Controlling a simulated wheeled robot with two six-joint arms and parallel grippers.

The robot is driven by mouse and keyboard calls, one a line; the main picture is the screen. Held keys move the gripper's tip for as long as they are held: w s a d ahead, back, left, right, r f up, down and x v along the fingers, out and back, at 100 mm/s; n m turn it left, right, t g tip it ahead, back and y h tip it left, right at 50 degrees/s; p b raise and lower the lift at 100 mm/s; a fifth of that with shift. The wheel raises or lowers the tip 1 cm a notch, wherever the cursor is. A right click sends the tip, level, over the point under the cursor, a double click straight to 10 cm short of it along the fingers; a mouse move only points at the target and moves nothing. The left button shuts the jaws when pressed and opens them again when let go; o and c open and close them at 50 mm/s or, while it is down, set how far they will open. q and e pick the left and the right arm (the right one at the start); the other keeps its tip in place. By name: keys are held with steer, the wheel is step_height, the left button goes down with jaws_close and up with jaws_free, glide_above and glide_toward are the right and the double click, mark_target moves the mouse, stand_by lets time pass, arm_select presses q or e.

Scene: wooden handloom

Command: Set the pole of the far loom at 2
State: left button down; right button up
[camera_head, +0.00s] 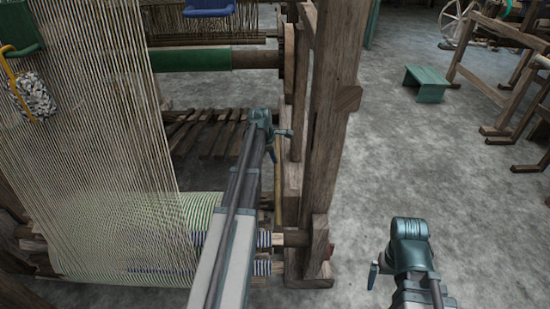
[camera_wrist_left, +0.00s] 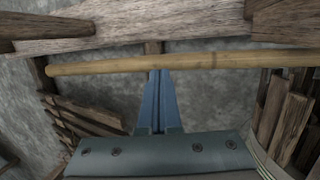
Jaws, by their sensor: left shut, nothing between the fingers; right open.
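A pale wooden pole (camera_wrist_left: 220,62) runs across the upper part of the left wrist view. In the head view a thin tan pole (camera_head: 278,185) stands along the inner side of the loom's right post (camera_head: 325,130). My left gripper (camera_wrist_left: 155,75) is shut and empty, its tips at the pole's lower edge; I cannot tell whether they touch. In the head view the left gripper (camera_head: 273,155) is beside the pole's upper part. My right gripper (camera_head: 374,276) is open, low over the floor right of the post, mostly hidden by its wrist. No number marks are readable.
Warp threads (camera_head: 100,110) fill the left, above a striped cloth roll (camera_head: 205,215). A green beam (camera_head: 190,59) crosses behind. Wooden slats (camera_head: 205,130) lie below it. A green stool (camera_head: 425,82) and another wooden frame stand right. The grey floor between is clear.

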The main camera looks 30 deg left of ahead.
step_height(320, 180, up, 12)
steer(key=p, duration=1.1)
steer(key=shift+w+d, duration=0.15)
steer(key=shift+d, duration=0.1)
